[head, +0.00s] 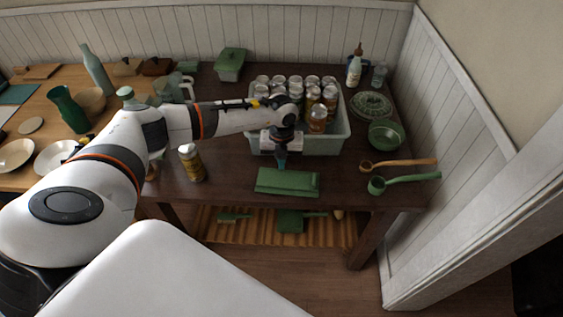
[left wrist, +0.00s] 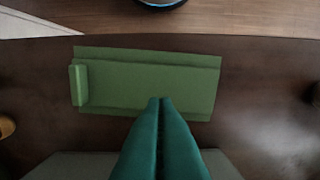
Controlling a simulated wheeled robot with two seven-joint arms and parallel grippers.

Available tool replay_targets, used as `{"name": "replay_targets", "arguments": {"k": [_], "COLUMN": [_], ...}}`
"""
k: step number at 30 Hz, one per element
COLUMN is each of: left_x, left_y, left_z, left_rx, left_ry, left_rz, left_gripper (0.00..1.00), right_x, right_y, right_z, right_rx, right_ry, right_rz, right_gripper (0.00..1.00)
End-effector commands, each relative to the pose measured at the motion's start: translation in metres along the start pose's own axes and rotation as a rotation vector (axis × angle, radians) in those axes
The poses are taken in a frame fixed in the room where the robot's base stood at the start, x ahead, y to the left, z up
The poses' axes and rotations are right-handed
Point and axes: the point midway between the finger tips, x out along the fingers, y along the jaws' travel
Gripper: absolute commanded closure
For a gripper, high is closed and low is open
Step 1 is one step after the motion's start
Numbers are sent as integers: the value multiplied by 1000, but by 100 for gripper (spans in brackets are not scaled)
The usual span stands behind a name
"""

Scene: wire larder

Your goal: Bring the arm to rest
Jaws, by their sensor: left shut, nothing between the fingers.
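My left arm reaches in from the left across the dark table in the head view. Its gripper (head: 281,163) points down just in front of the bin and above the far edge of a flat green block-like object (head: 287,182). In the left wrist view the two teal fingers (left wrist: 160,105) are together with nothing between them. Their tips overlap the near edge of the green object (left wrist: 150,78) in the picture; I cannot tell whether they touch it. My right gripper is not in either view.
A pale green bin (head: 322,143) full of cans stands behind the gripper. A single can (head: 191,163) stands left of it. A green bowl (head: 386,136), a wooden spoon (head: 405,162) and a green ladle (head: 405,181) lie to the right.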

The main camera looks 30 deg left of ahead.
Motion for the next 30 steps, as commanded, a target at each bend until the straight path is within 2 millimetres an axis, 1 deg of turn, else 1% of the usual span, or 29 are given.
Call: {"name": "replay_targets", "arguments": {"k": [1,3,11,14,17,20,21,23,24,26,27,28,29,30], "left_x": [-9,-12,-10,-8,-2,-2,-6,-19,-31,-56,-77,-94,-111,-133], "left_y": [0,0,0,10,42,94,118,153,175,206,223,234,242,248], "left_z": [0,0,0,7,30,69,87,116,134,159,172,180,184,186], "left_rx": [0,-1,-1,13,54,99,112,115,105,67,18,-31,-90,-181], "left_ry": [1,1,0,-12,-50,-111,-139,-181,-208,-244,-264,-276,-284,-287], "left_rz": [1,1,2,36,155,371,479,654,776,972,1110,1214,1312,1431], "left_gripper": [100,100,100,100,100,100,100,100,100,100,100,100,100,100], "right_x": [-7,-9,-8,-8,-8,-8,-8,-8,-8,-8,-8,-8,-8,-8], "right_y": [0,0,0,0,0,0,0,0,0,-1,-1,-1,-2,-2], "right_z": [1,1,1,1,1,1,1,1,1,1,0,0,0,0], "right_rx": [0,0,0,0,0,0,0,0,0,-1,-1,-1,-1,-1], "right_ry": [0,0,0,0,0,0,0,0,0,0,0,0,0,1], "right_rz": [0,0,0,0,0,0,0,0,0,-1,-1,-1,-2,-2], "right_gripper": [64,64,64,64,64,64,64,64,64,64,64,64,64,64]}}
